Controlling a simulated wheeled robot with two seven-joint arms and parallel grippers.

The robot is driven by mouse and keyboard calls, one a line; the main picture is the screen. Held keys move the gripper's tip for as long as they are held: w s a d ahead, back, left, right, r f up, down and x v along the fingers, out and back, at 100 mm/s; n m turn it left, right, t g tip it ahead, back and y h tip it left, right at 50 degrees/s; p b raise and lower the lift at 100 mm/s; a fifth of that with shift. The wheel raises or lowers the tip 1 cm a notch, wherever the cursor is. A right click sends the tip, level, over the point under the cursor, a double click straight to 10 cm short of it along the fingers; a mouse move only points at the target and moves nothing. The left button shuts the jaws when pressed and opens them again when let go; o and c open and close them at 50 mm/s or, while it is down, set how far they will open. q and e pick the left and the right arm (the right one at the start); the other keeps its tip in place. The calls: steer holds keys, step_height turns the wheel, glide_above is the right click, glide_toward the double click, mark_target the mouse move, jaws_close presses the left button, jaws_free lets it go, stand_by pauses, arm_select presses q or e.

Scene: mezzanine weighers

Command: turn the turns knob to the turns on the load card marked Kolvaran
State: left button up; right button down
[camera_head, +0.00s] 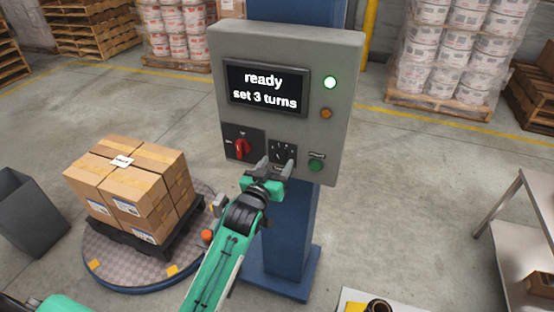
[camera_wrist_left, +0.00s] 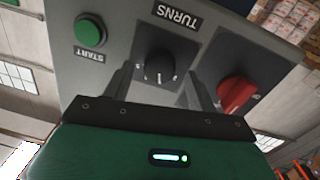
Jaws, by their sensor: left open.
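The black turns knob (camera_wrist_left: 155,66) sits on a dark plate under the label TURNS, upside down in the left wrist view. In the head view the knob (camera_head: 281,150) is partly hidden by my gripper. My left gripper (camera_head: 276,164) is open, its two fingers spread toward the knob; whether they touch it I cannot tell. The display (camera_head: 264,89) on the grey control box reads "ready" and "set 3 turns". A white card (camera_head: 122,161) lies on the stacked cartons (camera_head: 130,185); its print is too small to read. My right gripper is not in view.
A red rotary switch (camera_head: 242,147) and a green start button (camera_head: 316,165) flank the knob. The cartons stand on a round turntable (camera_head: 115,274). A table (camera_head: 520,215) stands at right.

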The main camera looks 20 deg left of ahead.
arm_select(q)
steer(key=shift+w, duration=0.65)
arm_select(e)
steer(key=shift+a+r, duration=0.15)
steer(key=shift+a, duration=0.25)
arm_select(q)
steer(key=c, duration=1)
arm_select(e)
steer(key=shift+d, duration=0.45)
